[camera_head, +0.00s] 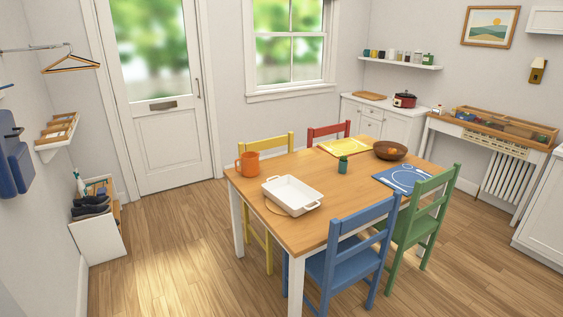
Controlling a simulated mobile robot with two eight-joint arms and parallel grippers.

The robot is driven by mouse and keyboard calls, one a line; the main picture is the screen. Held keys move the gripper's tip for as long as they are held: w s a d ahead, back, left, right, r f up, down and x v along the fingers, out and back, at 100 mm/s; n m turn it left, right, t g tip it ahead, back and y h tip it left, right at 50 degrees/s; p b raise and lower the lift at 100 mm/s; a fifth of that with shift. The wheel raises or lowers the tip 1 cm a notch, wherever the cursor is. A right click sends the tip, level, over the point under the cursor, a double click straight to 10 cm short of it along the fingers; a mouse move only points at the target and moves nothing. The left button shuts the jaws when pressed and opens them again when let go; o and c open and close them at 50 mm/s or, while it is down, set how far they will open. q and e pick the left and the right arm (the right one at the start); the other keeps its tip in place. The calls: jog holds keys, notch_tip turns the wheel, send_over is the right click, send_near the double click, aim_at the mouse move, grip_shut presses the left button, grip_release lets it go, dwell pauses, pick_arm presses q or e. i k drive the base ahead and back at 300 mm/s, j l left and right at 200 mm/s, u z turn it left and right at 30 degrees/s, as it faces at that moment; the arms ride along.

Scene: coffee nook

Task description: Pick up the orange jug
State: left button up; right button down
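The orange jug (249,164) stands upright on the wooden dining table (330,207), near its far left corner. Its handle points to the left. A white baking dish (292,194) with handles sits in front of it and to its right, apart from it. Neither of my grippers shows in the head view.
Yellow (283,143), red (330,130), blue (352,246) and green (432,205) chairs stand around the table. A green cup (343,164), a brown bowl (390,150), a yellow mat (343,146) and a blue mat (402,178) are on it. Floor at the left (180,250) is clear.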

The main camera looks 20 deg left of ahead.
aim_at(249, 160)
jog(key=i+j+z, duration=0.25)
jog(key=i+j, duration=0.2)
jog(key=j, duration=0.2)
jog(key=i+j+z, duration=0.15)
jog(key=j, duration=0.2)
jog(key=i+j, duration=0.2)
jog(key=j, duration=0.15)
jog(key=i+j+z, duration=0.1)
jog(key=j, duration=0.25)
jog(key=i+j, duration=0.5)
jog(key=j, duration=0.2)
jog(key=i+j, duration=0.2)
jog(key=j, duration=0.2)
jog(key=i+j, duration=0.15)
jog(key=j, duration=0.25)
jog(key=i+j, duration=0.2)
jog(key=j, duration=0.2)
jog(key=i+j+z, duration=0.1)
jog(key=j, duration=0.3)
jog(key=i, duration=0.1)
